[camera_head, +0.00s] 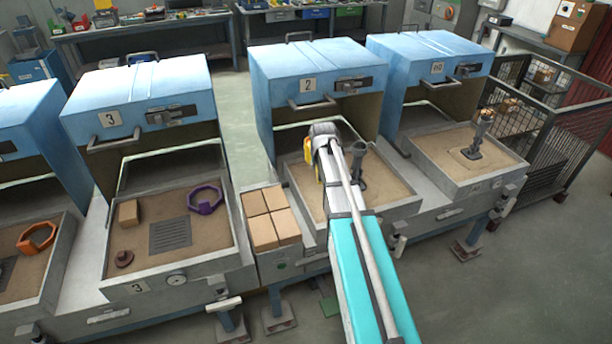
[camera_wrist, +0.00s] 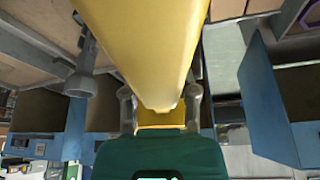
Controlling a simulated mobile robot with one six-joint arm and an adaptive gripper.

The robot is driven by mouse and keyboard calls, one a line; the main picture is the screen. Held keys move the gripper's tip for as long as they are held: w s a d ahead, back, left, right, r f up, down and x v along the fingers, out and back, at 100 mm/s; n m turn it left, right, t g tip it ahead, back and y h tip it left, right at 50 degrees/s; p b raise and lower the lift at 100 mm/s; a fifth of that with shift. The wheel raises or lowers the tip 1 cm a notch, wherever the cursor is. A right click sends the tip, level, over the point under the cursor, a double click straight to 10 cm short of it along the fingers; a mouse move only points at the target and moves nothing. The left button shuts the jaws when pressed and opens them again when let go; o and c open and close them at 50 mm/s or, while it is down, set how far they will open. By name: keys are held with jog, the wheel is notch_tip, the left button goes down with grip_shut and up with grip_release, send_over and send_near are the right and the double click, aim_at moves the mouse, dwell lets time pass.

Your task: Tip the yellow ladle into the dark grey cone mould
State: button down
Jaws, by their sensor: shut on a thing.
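My gripper (camera_head: 320,150) is above the sand tray of the station marked 2. It is shut on the yellow ladle (camera_head: 307,150), which is largely hidden behind my arm in the head view. In the wrist view the ladle (camera_wrist: 145,45) fills the upper middle, held between the fingers (camera_wrist: 160,108). Its contents do not show. The dark grey cone mould (camera_head: 357,168) stands upright on the sand, just right of my gripper in the head view. It also shows at the left in the wrist view (camera_wrist: 80,83), apart from the ladle.
The blue hood (camera_head: 305,65) of station 2 is raised behind. Tan blocks (camera_head: 268,216) lie left of its tray. The station 3 tray holds a purple ring (camera_head: 205,199) and a block. The right tray holds a grey stand (camera_head: 474,150). An orange ring (camera_head: 37,237) lies far left.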

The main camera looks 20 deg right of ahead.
jog(key=w+d+r+m+p, duration=0.1)
jog(key=d+r+p, duration=0.1)
jog(key=d, duration=0.2)
jog(key=w+d+r+m+p, duration=0.1)
jog(key=w+d+r+p, duration=0.1)
jog(key=d, duration=0.3)
jog(key=w+d+r+m+h+p, duration=0.1)
jog(key=w+d+r+p, duration=0.1)
jog(key=d+r, duration=0.2)
jog(key=shift+w+d+p, duration=0.2)
jog(key=shift+d+p, duration=0.15)
jog(key=shift+d, duration=0.05)
jog(key=shift+f+b, duration=0.35)
jog(key=shift+f, duration=0.05)
jog(key=shift+w+a+f+t+y+b, duration=0.15)
jog(key=shift+f+y+b, duration=0.25)
jog(key=shift+f+b, duration=0.6)
jog(key=shift+s+a+f+t+y+b, duration=0.1)
jog(key=shift+f+t+y+b, duration=0.25)
jog(key=shift+f+b, duration=0.65)
jog(key=shift+w+r+m+y+b, duration=0.1)
jog(key=shift+m+y+b, duration=0.2)
jog(key=shift+y, duration=0.25)
jog(key=shift+a+t+y, duration=0.1)
jog(key=shift+t+y, duration=0.3)
